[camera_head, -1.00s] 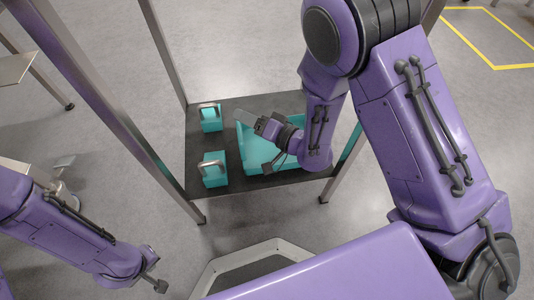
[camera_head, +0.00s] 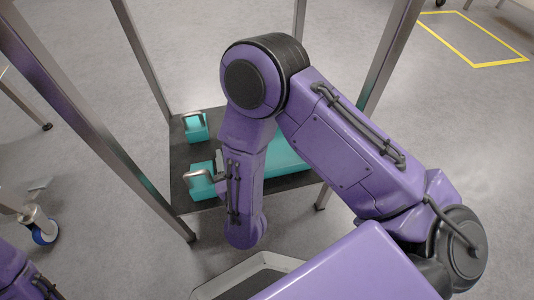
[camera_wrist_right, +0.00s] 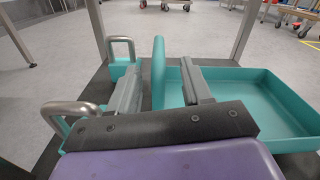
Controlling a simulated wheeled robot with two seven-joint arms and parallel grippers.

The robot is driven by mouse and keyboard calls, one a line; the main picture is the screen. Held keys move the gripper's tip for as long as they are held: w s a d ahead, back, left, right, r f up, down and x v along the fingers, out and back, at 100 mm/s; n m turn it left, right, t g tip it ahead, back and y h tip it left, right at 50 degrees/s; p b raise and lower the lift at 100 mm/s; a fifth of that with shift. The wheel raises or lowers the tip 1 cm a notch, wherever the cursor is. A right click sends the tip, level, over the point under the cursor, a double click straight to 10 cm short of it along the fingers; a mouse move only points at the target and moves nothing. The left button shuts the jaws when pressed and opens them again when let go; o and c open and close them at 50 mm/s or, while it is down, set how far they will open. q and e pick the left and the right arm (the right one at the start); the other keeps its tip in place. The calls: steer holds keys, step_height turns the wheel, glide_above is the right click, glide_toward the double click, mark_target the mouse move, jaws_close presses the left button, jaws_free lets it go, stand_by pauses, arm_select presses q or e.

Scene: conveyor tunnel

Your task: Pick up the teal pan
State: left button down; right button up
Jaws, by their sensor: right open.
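The teal pan (camera_head: 285,158) is a shallow rectangular tray on a dark shelf, partly hidden behind my right arm in the head view. In the right wrist view the pan (camera_wrist_right: 262,92) lies to the right, and its inside looks empty. My right gripper (camera_wrist_right: 158,88) is open. The head view hides this gripper behind the arm. My left arm shows only at the bottom left corner of the head view, and its gripper is out of frame.
Two teal blocks with metal handles, a far one (camera_head: 196,126) and a near one (camera_head: 203,183), stand left of the pan on the dark shelf (camera_head: 180,158). The near handle (camera_wrist_right: 68,112) is close to my right gripper. Metal posts rise around the shelf.

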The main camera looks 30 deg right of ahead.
steer(key=x, duration=0.1)
steer(key=b+x, duration=0.1)
steer(key=x, duration=0.1)
steer(key=b+x, duration=0.1)
steer(key=shift+w+r, duration=0.25)
steer(key=shift+r, duration=0.05)
steer(key=shift+w+r, duration=0.1)
steer(key=shift+w, duration=0.35)
jaws_close()
arm_select(q)
steer(key=shift+s+a+f+m+g, duration=0.45)
steer(key=shift+a+f+m, duration=0.2)
steer(key=shift+f, duration=0.1)
